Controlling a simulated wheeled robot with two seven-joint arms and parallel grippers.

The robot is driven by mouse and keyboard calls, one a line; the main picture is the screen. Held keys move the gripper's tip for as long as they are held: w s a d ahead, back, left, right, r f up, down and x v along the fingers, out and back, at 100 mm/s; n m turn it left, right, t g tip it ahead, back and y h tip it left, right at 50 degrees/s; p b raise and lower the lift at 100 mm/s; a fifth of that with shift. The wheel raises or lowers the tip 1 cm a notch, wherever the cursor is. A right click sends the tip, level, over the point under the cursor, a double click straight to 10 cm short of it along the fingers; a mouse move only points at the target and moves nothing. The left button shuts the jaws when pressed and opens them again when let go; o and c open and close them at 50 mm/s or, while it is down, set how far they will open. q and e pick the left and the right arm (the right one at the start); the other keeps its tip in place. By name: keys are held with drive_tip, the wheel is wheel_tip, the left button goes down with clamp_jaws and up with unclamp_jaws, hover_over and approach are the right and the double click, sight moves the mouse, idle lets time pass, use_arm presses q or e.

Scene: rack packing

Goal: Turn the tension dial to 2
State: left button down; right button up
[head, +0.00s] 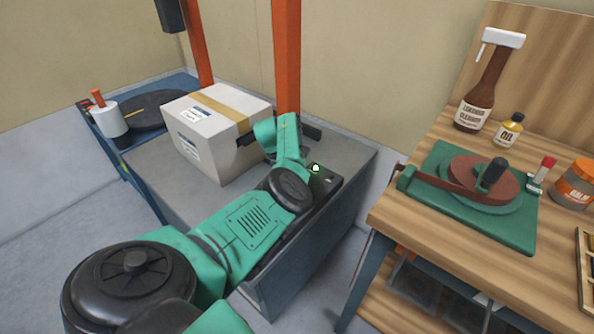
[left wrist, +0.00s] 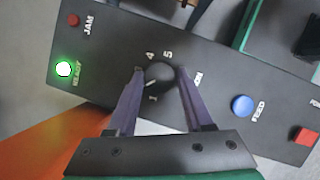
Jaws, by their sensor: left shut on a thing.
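The tension dial (left wrist: 160,74) is a round black knob on a dark control panel (left wrist: 105,62). Numbers 1, 4 and 5 show around it; the rest of the scale and most of its label are hidden by my fingers. A pale mark on the knob's lower left seems to face the 1. My left gripper (left wrist: 160,82) is shut on the dial, one purple finger on each side. In the head view the panel (head: 328,186) is partly covered by my left arm, and the dial and fingertips are hidden. My right gripper is not in view.
A taped carton (head: 205,130) stands beside my arm. A wooden bench (head: 400,225) with bottles is at right.

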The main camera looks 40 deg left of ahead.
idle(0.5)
use_arm(q)
drive_tip(key=shift+c, duration=1.5)
unclamp_jaws()
drive_tip(key=shift+d, duration=0.1)
drive_tip(key=v, duration=1.4)
drive_tip(key=shift+r+p, duration=0.25)
drive_tip(key=shift+p, duration=0.1)
drive_tip(key=shift+f, duration=0.1)
